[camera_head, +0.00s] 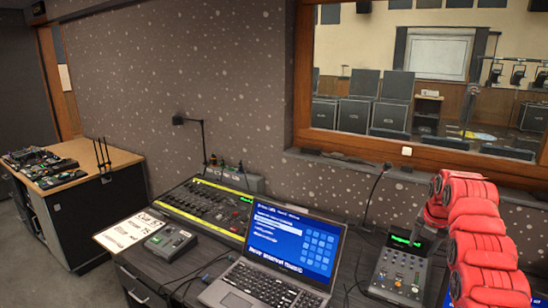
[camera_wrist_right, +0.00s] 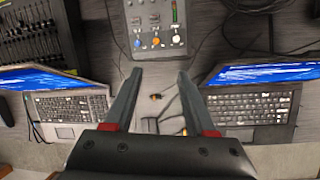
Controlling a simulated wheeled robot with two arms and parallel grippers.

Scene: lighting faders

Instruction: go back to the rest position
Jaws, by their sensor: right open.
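My right arm, with red padded links, rises at the right edge of the head view, in front of the desk and window. The fader console (camera_head: 212,206) stands on the desk in the head view. My left gripper is not in view.
A laptop (camera_head: 280,257) stands open on the desk; another laptop (camera_wrist_right: 250,105) shows right in the wrist view. A mixer with a green display (camera_head: 401,268) stands near my right arm. A gooseneck lamp (camera_head: 202,140) and loose cables are around. A wooden-topped cabinet (camera_head: 105,160) is at left.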

